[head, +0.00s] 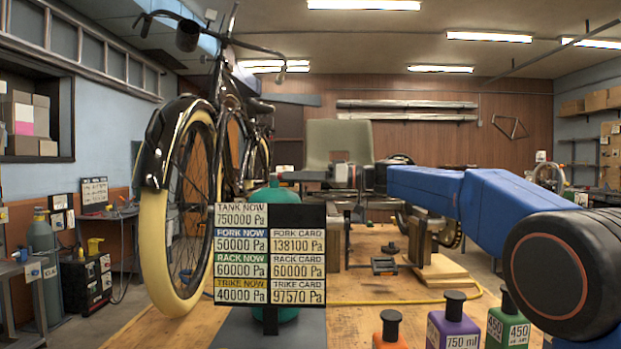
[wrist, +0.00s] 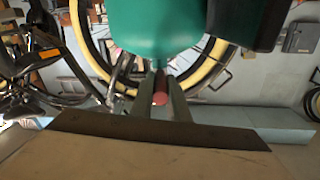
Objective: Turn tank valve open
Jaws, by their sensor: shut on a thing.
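The green tank (head: 264,199) stands behind a sign board in the head view, so most of its body is hidden. In the wrist view the tank (wrist: 155,28) fills the top middle. My gripper (head: 286,176) reaches in from the right, at the tank's top. In the wrist view my gripper (wrist: 158,88) is shut on a small red knob (wrist: 160,98), seen between its fingers and close to the tank. I take this knob to be the tank valve. How far it is turned cannot be told.
The sign board (head: 270,254) reads tank now 750000 Pa. A cream-tyred bicycle (head: 165,230) stands left of the tank. Orange, purple and green bottles (head: 453,327) stand at the front right. A wooden block and stand (head: 420,246) are behind on the bench.

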